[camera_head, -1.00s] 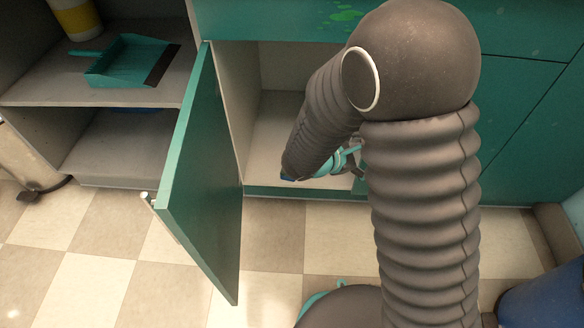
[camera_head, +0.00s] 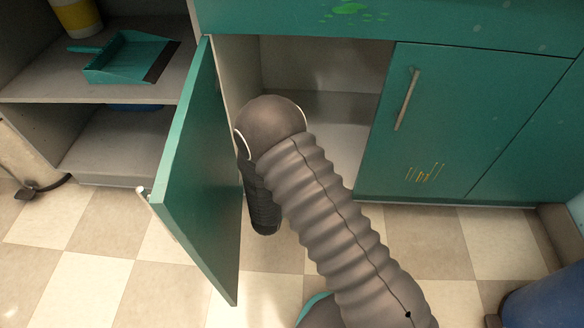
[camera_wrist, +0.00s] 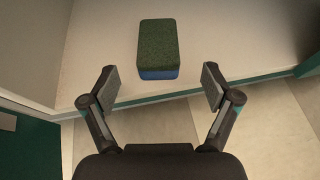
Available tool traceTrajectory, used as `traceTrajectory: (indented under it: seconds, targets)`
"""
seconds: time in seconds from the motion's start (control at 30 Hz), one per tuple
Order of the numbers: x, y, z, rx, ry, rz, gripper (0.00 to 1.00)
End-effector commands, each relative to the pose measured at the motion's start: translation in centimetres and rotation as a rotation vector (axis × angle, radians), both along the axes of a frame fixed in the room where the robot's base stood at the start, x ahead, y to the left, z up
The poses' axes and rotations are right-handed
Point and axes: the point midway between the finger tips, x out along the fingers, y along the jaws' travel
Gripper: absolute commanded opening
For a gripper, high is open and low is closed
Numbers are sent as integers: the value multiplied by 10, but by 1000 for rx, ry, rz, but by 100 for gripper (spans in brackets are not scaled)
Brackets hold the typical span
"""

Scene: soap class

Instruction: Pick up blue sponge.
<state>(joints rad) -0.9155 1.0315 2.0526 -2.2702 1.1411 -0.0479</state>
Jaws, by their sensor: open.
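The blue sponge (camera_wrist: 158,73) shows in the wrist view, with a dark green top face and a blue lower layer. It lies on the pale cabinet floor (camera_wrist: 220,40), near the front edge. My gripper (camera_wrist: 160,87) is open and empty, with its two fingers spread wide on either side of the sponge's near end. I cannot tell how high the fingertips are above it. In the head view my arm hides the gripper and the sponge.
An open green cabinet door (camera_head: 200,190) stands close on the left of my arm. A closed green door (camera_head: 460,120) is on the right. A teal dustpan (camera_head: 127,58) lies on the left shelf. The checkered floor (camera_head: 190,290) in front is clear.

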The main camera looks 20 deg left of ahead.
Motion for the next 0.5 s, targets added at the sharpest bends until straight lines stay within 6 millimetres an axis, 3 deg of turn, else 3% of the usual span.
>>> traceTrajectory:
  seconds: [0.13,0.5]
  targets:
    - [22,1,-10,1,0,-3,88]
    - [49,3,-22,1,1,-4,88]
